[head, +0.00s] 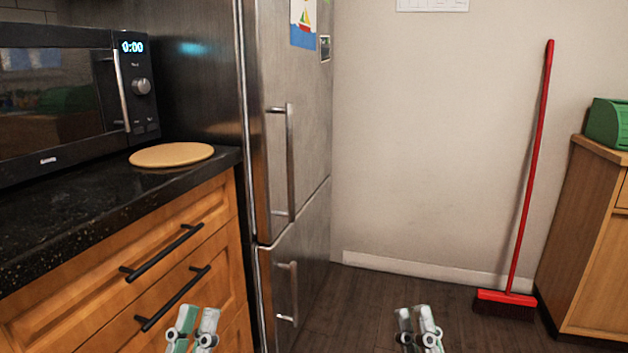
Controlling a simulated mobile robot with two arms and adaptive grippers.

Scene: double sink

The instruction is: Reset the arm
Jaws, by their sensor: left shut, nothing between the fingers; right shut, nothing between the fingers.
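My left gripper (194,322) shows at the bottom of the head view, in front of the wooden drawers. It is shut and holds nothing. My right gripper (418,322) shows at the bottom, right of the middle, over the dark floor. It is also shut and empty. Both point upward in the picture and stand well apart. The rest of both arms is out of view.
Wooden drawers (110,262) with black handles stand at the left under a dark counter (60,222), with a microwave (70,100) and round board (172,155). A steel fridge (300,150) stands beyond. A red broom (528,170) leans near a wooden cabinet (590,230). Floor between is clear.

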